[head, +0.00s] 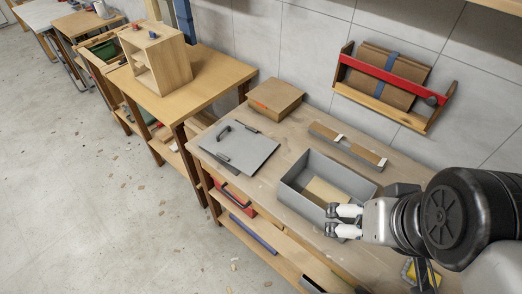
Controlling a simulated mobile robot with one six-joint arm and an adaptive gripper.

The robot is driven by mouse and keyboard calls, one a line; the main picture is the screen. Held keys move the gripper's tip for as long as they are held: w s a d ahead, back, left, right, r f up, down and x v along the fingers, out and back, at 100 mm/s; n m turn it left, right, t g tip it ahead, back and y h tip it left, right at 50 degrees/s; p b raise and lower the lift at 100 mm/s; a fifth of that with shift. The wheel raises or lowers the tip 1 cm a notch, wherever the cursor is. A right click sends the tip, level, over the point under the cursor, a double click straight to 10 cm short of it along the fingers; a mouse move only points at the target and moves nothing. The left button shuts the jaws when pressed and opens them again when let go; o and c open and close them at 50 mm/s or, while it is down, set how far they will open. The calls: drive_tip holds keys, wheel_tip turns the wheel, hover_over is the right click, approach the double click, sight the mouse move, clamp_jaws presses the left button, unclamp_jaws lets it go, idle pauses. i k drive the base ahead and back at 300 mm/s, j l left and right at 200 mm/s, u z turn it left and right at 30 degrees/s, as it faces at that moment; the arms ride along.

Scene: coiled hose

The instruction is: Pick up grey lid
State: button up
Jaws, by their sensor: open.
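The grey lid (252,146) is a flat panel with a small dark handle near its left corner and a dark strip. It lies flat on the near workbench (275,186), left of an open grey box (286,191). My gripper (332,221) is open and empty. It shows over the near right side of the box, to the right of the lid and well apart from it. My arm hides part of the bench at the right.
A brown box (276,99) stands behind the lid. A wooden strip with white pieces (340,148) lies behind the grey box. A red-fronted wall rack (392,78) hangs above. Another bench with a wooden cabinet (163,66) stands left. The floor is mostly open.

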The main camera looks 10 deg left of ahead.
sight(241, 146)
drive_tip(key=i+j, duration=0.15)
drive_tip(key=j, duration=0.25)
drive_tip(key=i+j, duration=0.2)
drive_tip(key=j, duration=0.15)
drive_tip(key=i+j, duration=0.15)
drive_tip(key=j, duration=0.25)
drive_tip(key=i+j, duration=0.2)
drive_tip(key=j, duration=0.2)
drive_tip(key=i+j, duration=0.15)
drive_tip(key=j, duration=0.2)
drive_tip(key=i+j, duration=0.15)
drive_tip(key=j, duration=0.25)
drive_tip(key=i+j, duration=0.2)
drive_tip(key=j, duration=0.2)
drive_tip(key=i+j, duration=0.15)
drive_tip(key=j, duration=0.2)
